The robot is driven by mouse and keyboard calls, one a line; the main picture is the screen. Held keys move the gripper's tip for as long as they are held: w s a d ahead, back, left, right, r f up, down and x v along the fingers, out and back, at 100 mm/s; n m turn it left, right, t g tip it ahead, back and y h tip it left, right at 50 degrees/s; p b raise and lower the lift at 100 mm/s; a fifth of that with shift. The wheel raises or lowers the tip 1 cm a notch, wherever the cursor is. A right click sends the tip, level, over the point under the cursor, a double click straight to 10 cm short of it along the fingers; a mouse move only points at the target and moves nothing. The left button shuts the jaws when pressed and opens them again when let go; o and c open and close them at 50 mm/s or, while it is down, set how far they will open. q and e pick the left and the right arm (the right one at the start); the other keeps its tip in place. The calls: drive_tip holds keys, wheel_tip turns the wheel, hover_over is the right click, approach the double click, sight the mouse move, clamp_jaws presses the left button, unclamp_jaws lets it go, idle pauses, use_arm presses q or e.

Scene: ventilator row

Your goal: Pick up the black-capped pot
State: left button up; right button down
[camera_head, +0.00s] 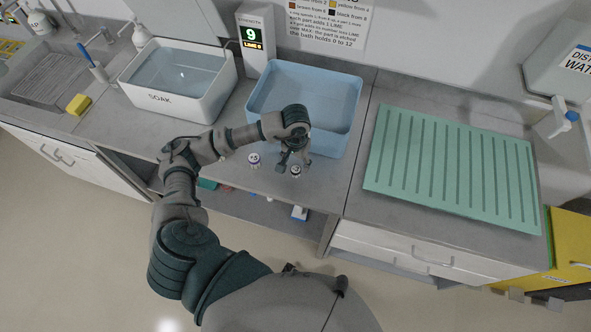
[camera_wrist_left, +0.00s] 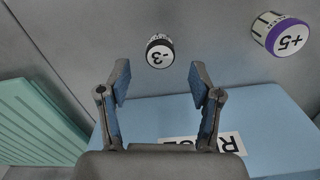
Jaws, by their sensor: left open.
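The black-capped pot (camera_head: 296,171) stands on the grey counter in front of the blue basin. In the left wrist view the pot (camera_wrist_left: 160,50) shows a white top marked "-3" with a black rim, centred just beyond the gap between my fingertips. My left gripper (camera_head: 294,164) is open and empty, close above and beside this pot; its fingers (camera_wrist_left: 159,78) are spread on either side of the line to it. A purple-rimmed pot (camera_head: 254,160) marked "+5" stands left of it, and at the right in the wrist view (camera_wrist_left: 281,35). My right gripper is not in view.
The blue basin (camera_head: 262,92), labelled in the wrist view, stands just behind the pots. A white SOAK basin (camera_head: 176,113) is left, beside a display (camera_head: 255,40) reading 9. A ribbed green mat (camera_head: 455,170) lies right. The counter's front edge is close to the pots.

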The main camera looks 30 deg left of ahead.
sight(295, 169)
use_arm(q)
wheel_tip(295, 169, down, 5)
drive_tip(key=shift+f+p, duration=0.1)
drive_tip(key=shift+p, duration=0.45)
drive_tip(key=shift+a, duration=0.1)
clamp_jaws()
